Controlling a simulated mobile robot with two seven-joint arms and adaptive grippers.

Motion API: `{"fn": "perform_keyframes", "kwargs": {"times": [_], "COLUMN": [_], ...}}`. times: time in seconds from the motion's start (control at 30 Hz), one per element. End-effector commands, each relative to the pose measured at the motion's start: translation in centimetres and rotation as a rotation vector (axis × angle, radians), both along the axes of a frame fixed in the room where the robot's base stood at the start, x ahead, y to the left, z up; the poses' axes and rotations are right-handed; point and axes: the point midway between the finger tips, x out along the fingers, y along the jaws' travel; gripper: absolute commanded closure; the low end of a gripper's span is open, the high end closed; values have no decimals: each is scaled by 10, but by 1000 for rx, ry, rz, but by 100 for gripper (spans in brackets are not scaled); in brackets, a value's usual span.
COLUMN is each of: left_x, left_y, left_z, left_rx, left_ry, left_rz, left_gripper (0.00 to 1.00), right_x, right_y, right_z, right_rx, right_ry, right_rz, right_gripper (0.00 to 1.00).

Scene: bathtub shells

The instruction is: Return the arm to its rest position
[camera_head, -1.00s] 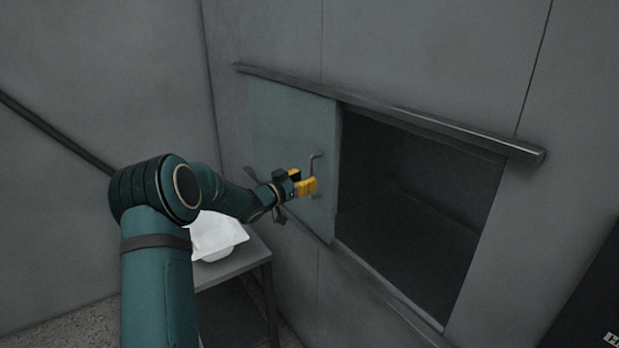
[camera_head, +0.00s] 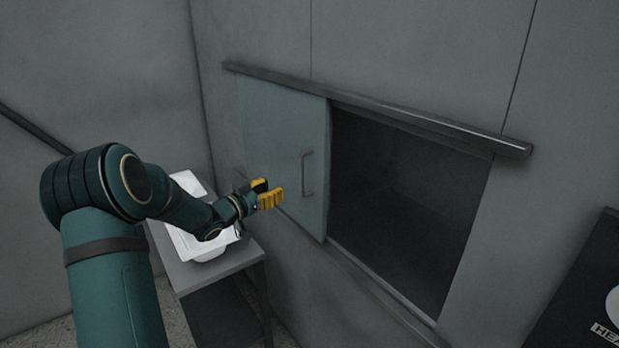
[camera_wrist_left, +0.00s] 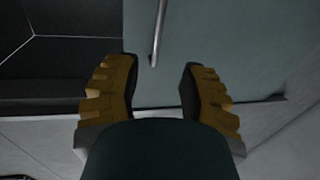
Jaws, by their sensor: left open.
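My left arm (camera_head: 130,185) comes in from the left in the head view. Its gripper (camera_head: 268,196), with yellow fingers, is open and empty, just left of the sliding door's handle (camera_head: 307,174) and apart from it. The pale grey-green sliding door (camera_head: 270,140) stands slid to the left, with the dark wall opening (camera_head: 400,205) uncovered on its right. In the left wrist view the gripper (camera_wrist_left: 160,95) has its two fingers spread wide, with the metal handle (camera_wrist_left: 158,35) beyond them. My right gripper is not in view.
A grey table (camera_head: 225,268) with a white shell-like item (camera_head: 205,245) on it stands below the left forearm, partly hidden by it. A metal rail (camera_head: 390,112) runs above the door. A black panel (camera_head: 580,300) is at the lower right.

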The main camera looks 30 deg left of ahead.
Motion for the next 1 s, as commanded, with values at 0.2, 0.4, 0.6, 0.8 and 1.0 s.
{"fn": "perform_keyframes", "kwargs": {"times": [0.2,0.4,0.6,0.8,1.0], "left_x": [1,16,9,-42,-131], "left_y": [-3,-49,-143,-240,-322], "left_z": [-3,-56,-155,-240,-302], "left_rx": [-5,-109,-247,-309,-307], "left_ry": [4,116,396,727,1080], "left_rz": [0,29,66,64,37], "left_gripper": [59,59,59,59,59], "right_x": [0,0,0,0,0], "right_y": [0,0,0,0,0], "right_z": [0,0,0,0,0], "right_rx": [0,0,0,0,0], "right_ry": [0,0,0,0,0], "right_rz": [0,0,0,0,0], "right_gripper": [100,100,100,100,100]}}
